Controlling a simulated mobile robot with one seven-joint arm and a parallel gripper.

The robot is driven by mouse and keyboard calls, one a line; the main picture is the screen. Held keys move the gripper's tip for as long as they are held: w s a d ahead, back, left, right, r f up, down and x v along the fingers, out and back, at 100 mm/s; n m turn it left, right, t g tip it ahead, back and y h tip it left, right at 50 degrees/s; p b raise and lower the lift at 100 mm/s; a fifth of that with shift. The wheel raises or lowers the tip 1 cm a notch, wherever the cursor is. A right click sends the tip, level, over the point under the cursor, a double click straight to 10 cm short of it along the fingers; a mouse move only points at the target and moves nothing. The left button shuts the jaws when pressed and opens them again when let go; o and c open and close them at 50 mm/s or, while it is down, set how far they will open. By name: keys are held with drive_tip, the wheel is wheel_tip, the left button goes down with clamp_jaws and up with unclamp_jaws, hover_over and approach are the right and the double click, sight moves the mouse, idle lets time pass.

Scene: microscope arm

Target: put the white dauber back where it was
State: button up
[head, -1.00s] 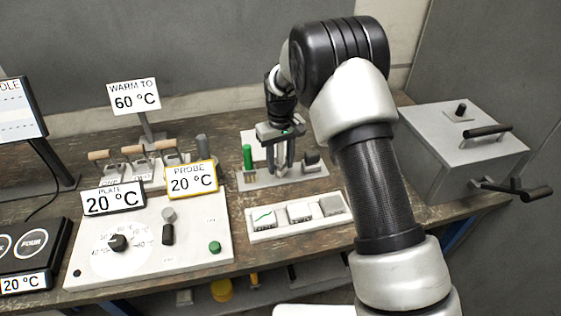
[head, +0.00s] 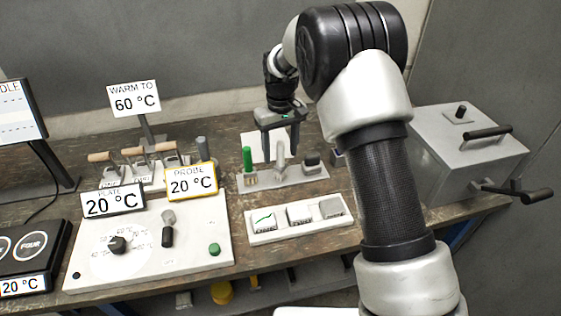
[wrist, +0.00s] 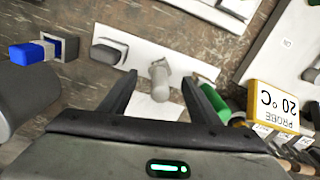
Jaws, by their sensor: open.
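The white dauber (head: 281,160) stands upright in the pale rack (head: 310,178), between a green dauber (head: 247,157) and a dark grey-topped block (head: 311,160). My gripper (head: 281,147) is open and empty, with its fingers pointing down above and slightly behind the white dauber. In the wrist view the white dauber (wrist: 160,82) shows in the gap between the two spread fingertips, apart from both. The rack (wrist: 135,47) and part of the green dauber (wrist: 210,98) also show there. The white dauber's foot is partly hidden by its own body in the wrist view.
A tray of small blocks (head: 297,221) lies in front of the rack. The control panel (head: 195,240) with its signs is at left. A grey lidded box (head: 470,150) stands at right. A blue-ended piece (wrist: 28,54) lies near the rack in the wrist view.

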wheel_tip(320, 180, up, 7)
drive_tip(key=shift+f, duration=0.1)
drive_tip(key=s+d+r+m+t, duration=0.3)
drive_tip(key=s+d+r, duration=0.8)
drive_tip(key=s+r, duration=0.35)
drive_tip(key=s+d+m+t, duration=0.1)
drive_tip(key=s+d, duration=0.2)
drive_tip(key=s, duration=0.5)
drive_tip(key=s+d+m+t, duration=0.1)
drive_tip(key=s+d, duration=0.1)
drive_tip(key=s, duration=0.7)
drive_tip(key=shift+d+f+m+t, duration=0.15)
drive_tip(key=shift+d+m+t, duration=0.15)
drive_tip(key=shift+d, duration=0.1)
